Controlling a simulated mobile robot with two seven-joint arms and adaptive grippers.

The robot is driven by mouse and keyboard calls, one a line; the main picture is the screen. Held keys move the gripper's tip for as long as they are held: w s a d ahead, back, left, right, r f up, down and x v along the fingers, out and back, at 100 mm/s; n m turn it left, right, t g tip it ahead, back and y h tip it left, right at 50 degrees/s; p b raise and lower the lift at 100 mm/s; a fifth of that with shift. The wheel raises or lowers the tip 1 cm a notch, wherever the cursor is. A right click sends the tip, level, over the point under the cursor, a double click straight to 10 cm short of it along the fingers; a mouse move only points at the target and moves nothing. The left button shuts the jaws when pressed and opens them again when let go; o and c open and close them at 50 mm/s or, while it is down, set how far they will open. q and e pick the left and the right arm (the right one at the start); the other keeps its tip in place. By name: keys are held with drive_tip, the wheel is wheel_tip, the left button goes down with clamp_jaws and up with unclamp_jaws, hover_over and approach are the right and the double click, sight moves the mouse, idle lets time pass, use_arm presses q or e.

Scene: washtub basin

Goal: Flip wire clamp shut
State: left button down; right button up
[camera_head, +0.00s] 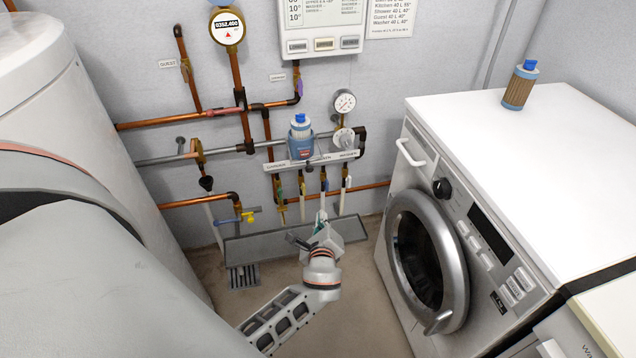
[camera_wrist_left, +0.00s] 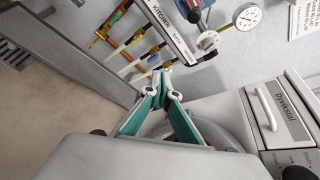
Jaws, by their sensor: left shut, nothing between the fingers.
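I cannot make out the wire clamp clearly in either view. A blue filter housing (camera_head: 300,143) with a pale top sits on the wall pipework, and its lower part shows at the top edge of the left wrist view (camera_wrist_left: 190,10). My left gripper (camera_head: 321,217) is below the labelled manifold strip, in front of the hanging valve stems. In the left wrist view its green fingers (camera_wrist_left: 166,72) meet at their tips, shut and empty, near the stems and apart from the blue housing. My right gripper is not in view.
A washing machine (camera_head: 470,225) stands at the right, with a filter cartridge (camera_head: 519,86) on its top. A grey trough (camera_head: 270,245) lies below the pipes. A pressure gauge (camera_head: 344,102) and copper pipes crowd the wall. A large white tank (camera_head: 60,100) is at the left.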

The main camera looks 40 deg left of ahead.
use_arm(q)
drive_tip(key=w+r, duration=0.1)
drive_tip(key=w+a+r+m+y, duration=0.1)
drive_tip(key=w+m+y, duration=0.1)
drive_tip(key=shift+a+r+b, duration=0.3)
drive_tip(key=shift+r+b, duration=0.05)
drive_tip(key=shift+r, duration=0.05)
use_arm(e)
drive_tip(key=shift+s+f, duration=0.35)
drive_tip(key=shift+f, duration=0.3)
use_arm(q)
drive_tip(key=b+x, duration=0.2)
drive_tip(key=x, duration=0.8)
drive_tip(key=r, duration=0.1)
drive_tip(key=s+r+p, duration=0.1)
drive_tip(key=a+r+p, duration=0.1)
drive_tip(key=shift+s+r, duration=0.35)
drive_tip(key=shift+r, duration=0.05)
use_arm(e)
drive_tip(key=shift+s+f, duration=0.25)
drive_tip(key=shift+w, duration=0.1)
